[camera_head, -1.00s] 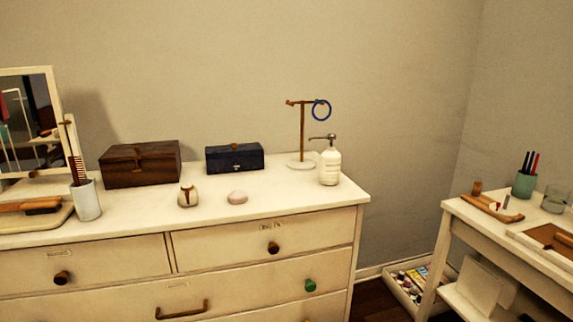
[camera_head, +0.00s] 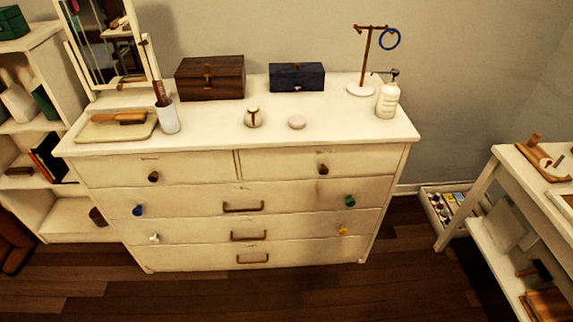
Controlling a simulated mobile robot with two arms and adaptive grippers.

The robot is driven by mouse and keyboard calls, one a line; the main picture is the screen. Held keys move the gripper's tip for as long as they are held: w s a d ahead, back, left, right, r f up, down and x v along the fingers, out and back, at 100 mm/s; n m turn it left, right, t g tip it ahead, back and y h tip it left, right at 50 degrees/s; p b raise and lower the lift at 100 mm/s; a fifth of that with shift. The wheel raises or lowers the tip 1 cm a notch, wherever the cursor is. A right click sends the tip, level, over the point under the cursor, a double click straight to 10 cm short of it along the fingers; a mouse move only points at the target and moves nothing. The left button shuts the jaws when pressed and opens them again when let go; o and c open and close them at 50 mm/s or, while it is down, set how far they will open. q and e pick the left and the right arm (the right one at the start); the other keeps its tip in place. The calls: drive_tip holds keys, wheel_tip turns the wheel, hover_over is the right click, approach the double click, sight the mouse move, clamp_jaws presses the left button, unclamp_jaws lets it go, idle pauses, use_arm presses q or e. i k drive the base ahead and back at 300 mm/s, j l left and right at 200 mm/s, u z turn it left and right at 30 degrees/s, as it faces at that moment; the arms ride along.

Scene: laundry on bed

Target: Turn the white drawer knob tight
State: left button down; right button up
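The white drawer knob (camera_head: 154,239) sits at the left end of a lower drawer front on the white dresser (camera_head: 330,253). It is small in the head view, and I cannot tell whether it is loose or tilted. A blue knob (camera_head: 138,210) is above it on the left, and a yellow knob (camera_head: 343,230) is at the right end of the same drawer. A green knob (camera_head: 350,201) is above the yellow one. Brown knobs (camera_head: 153,177) are on the top drawers. Neither of my grippers is in view.
Dark wooden floor (camera_head: 230,298) in front of the dresser is clear. A white shelf unit (camera_head: 75,220) stands at the left. A white table (camera_head: 490,170) stands at the right, with a tray of small items (camera_head: 447,205) on the floor beside it.

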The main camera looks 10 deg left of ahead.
sight(154, 240)
drive_tip(key=u, duration=1.6)
drive_tip(key=i+j+z, duration=0.1)
drive_tip(key=j, duration=0.3)
drive_tip(key=i+j, duration=0.25)
drive_tip(key=i+j+z, duration=0.15)
drive_tip(key=j, duration=0.35)
